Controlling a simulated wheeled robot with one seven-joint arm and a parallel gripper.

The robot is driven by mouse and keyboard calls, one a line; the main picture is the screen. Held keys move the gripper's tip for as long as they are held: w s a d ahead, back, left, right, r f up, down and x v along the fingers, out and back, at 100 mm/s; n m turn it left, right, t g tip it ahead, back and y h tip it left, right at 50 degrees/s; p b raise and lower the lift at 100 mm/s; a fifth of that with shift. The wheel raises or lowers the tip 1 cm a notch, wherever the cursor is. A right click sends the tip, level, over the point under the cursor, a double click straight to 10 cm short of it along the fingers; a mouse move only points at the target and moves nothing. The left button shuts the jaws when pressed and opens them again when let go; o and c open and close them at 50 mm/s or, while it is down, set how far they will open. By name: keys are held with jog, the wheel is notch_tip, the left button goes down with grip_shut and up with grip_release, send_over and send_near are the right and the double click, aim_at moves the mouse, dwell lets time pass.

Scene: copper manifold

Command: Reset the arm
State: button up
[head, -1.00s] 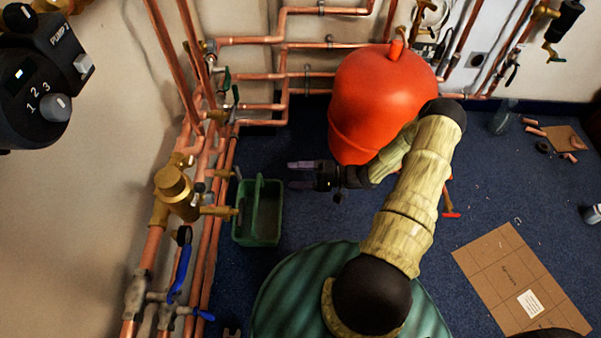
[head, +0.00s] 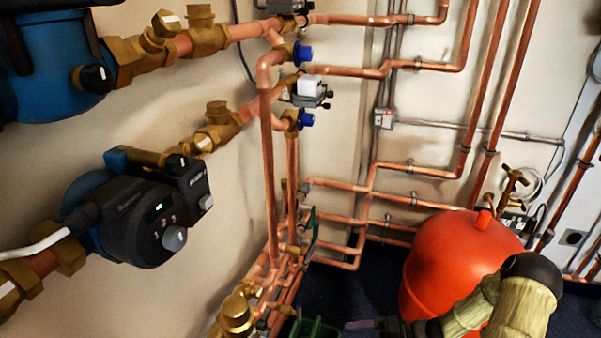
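My arm enters the head view at the lower right, its pale ribbed sleeve and black joint in front of the red tank (head: 455,265). My gripper (head: 352,331) is at the bottom edge, pointing left, and is partly cut off. One finger shows, with nothing seen in it. A second earlier both fingers showed apart and empty. The green tray (head: 315,328) shows only its top at the bottom edge, just left of the gripper and apart from it.
Copper pipes (head: 267,165) with brass fittings run along the left and back walls. A black-and-blue pump (head: 150,215) is on the left wall, with another blue pump (head: 45,95) above it. A strip of blue floor (head: 340,290) shows beside the tank.

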jog(key=s+r+n+t+h+p, duration=0.15)
jog(key=s+r+h, duration=0.35)
jog(key=r+h, duration=0.5)
jog(key=s+r+n+g+h+p, duration=0.15)
jog(key=s+r+h, duration=0.35)
jog(key=r, duration=1)
notch_tip(320, 180, up, 38)
jog(key=t+p, duration=0.1)
jog(key=p, duration=3.7)
jog(key=shift+w+a+f+m+h, duration=0.25)
jog(key=shift+w+m+h, duration=0.05)
jog(key=shift+w+m, duration=0.1)
